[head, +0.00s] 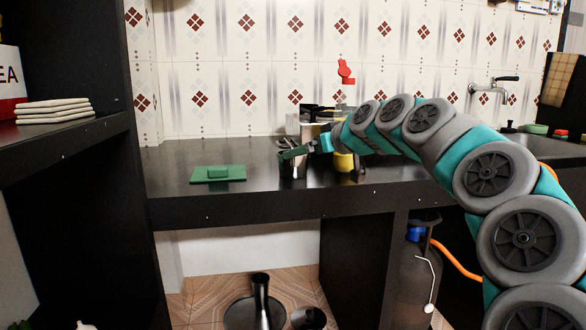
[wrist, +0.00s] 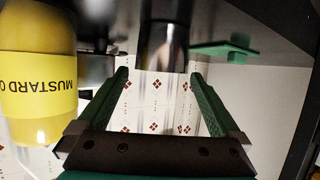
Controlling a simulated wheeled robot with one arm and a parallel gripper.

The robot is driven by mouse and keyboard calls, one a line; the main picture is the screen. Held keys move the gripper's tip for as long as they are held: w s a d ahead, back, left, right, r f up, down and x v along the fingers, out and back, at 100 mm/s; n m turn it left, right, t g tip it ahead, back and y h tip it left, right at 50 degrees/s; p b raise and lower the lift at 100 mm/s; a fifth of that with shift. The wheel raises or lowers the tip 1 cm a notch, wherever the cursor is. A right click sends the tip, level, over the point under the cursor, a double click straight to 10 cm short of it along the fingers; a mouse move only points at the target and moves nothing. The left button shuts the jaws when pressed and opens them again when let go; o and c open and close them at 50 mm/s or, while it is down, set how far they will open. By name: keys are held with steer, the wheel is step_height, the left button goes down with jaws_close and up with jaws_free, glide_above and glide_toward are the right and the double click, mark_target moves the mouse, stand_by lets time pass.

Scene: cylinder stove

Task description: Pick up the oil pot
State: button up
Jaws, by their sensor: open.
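A shiny dark metal cylinder (head: 292,168), which looks like the oil pot, stands on the black counter, partly covered by my gripper (head: 288,151). In the wrist view the metal cylinder (wrist: 163,45) shows just beyond and between my fingertips, with its far end cut off by the picture edge. My gripper (wrist: 160,76) is open, with nothing visibly held. A yellow container (head: 344,163) stands just right of the metal cylinder. In the wrist view the yellow container (wrist: 38,85) has a label starting "MUSTARD O" and is close beside one finger.
A green flat piece (head: 218,173) lies on the counter (head: 170,200) to the left, with bare counter around it. More containers stand behind my gripper, near the tiled wall (head: 225,60). A tap (head: 490,88) is at the right. Dark metal objects (head: 260,300) are on the floor.

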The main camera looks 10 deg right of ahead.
steer(key=x, duration=0.8)
steer(key=shift+w+a+f, duration=0.15)
steer(key=shift+w+a, duration=0.1)
steer(key=c, duration=1.2)
